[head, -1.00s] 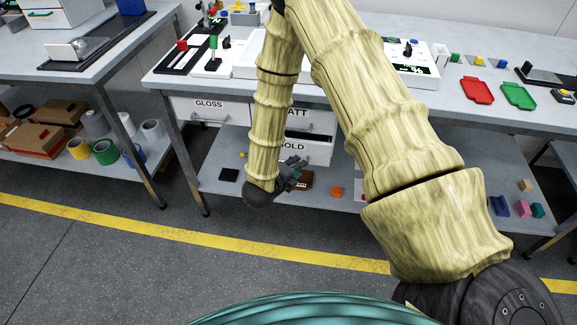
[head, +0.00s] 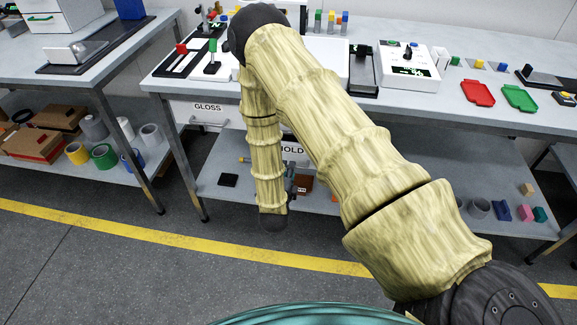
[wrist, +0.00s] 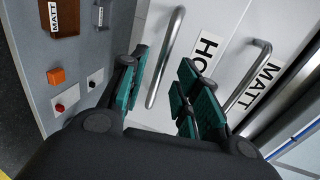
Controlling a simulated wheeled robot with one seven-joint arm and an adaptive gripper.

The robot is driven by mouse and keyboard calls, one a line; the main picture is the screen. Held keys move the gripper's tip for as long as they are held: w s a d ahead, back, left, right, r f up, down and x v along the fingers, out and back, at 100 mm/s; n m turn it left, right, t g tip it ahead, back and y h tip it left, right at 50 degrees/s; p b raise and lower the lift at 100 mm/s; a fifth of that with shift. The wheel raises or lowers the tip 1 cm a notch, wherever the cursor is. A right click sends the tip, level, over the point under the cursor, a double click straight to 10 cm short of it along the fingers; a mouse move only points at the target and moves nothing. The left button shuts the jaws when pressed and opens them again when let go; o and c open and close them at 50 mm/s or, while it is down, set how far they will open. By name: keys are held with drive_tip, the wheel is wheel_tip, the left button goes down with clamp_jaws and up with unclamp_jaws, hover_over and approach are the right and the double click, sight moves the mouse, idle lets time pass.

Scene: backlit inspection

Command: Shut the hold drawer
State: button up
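The hold drawer is a white front lettered HOLD (wrist: 203,50), with an upright-looking silver bar handle (wrist: 166,55) in the wrist view. In the head view its HOLD front (head: 292,151) shows beside my forearm, which hides most of it. I cannot tell how far out it stands. My gripper (wrist: 163,85) has its two teal-padded fingers apart, with the handle between them in the picture; no contact is clear. In the head view my gripper (head: 291,182) is mostly hidden behind my forearm, just below the HOLD label.
The MATT drawer (wrist: 262,85), with its own handle, lies beside the hold drawer. The GLOSS drawer (head: 207,111) is at the left under the bench. A lower shelf (head: 225,200) carries small blocks and a dark box. Open floor lies in front, with a yellow line.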

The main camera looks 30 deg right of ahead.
drive_tip(key=shift+x, duration=1.75)
clamp_jaws()
